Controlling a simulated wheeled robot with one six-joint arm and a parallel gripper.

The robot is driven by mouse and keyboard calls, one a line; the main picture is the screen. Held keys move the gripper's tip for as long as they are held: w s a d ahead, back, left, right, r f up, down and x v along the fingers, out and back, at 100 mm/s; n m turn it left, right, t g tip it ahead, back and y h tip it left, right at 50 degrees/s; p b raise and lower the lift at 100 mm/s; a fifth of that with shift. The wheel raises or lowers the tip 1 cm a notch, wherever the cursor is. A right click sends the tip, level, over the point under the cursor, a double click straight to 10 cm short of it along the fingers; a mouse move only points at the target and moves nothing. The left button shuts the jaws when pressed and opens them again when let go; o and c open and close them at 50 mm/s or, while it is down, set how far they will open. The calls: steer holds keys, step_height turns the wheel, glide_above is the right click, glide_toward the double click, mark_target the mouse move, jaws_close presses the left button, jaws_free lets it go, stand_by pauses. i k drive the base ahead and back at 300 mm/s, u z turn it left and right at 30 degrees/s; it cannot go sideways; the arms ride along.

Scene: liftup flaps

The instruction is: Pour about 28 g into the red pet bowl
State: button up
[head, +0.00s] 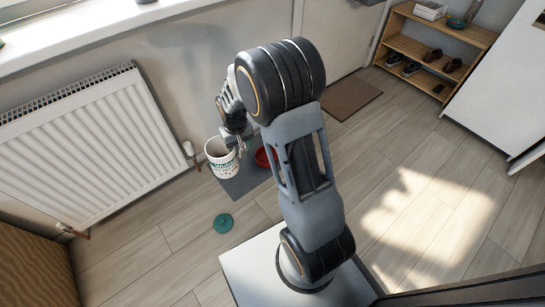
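The red pet bowl (264,158) is on a grey mat (240,186) on the floor. My arm hides its right part. A white tub (222,170) with a printed side and an open top stands upright at the mat's left edge. My gripper (238,143) points down beside the tub's upper right rim, between the tub and the bowl in the picture. It is small and partly covered by my wrist. I cannot tell whether its fingers are open or shut, or whether they hold anything. The tub's contents and the inside of the bowl do not show clearly.
A round green lid (223,223) lies on the floor in front of the tub. A white radiator (90,145) is on the left wall. A brown doormat (352,98) and a wooden shoe rack (435,55) are at the back. The floor to the right is clear.

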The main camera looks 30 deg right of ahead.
mark_target(261, 158)
steer(key=z, duration=1.05)
steer(key=i, duration=1.05)
steer(key=u, duration=2.1)
